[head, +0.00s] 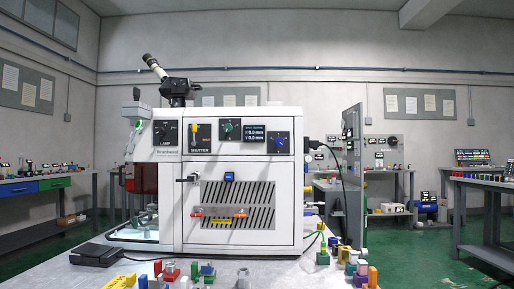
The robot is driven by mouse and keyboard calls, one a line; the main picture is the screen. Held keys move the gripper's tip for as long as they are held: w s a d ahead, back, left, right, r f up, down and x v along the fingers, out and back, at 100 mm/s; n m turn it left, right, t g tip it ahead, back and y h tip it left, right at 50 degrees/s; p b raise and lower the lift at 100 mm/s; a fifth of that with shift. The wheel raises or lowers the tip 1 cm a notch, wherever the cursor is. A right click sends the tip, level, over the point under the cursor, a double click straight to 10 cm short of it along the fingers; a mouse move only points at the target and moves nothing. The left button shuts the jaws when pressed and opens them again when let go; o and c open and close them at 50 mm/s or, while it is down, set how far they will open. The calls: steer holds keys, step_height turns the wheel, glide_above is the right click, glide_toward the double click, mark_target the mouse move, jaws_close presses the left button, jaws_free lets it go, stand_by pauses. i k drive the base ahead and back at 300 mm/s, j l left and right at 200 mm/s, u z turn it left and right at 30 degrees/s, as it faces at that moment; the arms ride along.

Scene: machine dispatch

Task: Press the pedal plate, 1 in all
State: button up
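A flat black box with a slanted top, which looks like the pedal plate (96,254), lies on the grey table at the left, in front of the machine's left side. A dark cable (140,259) runs from it to the right along the table. Nothing touches its top. My gripper is not in view.
A large white machine (243,190) with knobs, a display and a vented front panel stands behind the table's front area. Several small coloured blocks and fittings (205,272) lie along the table's front edge. A grey upright panel (352,175) stands right of the machine.

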mark_target(91, 250)
steer(key=u, duration=1.4)
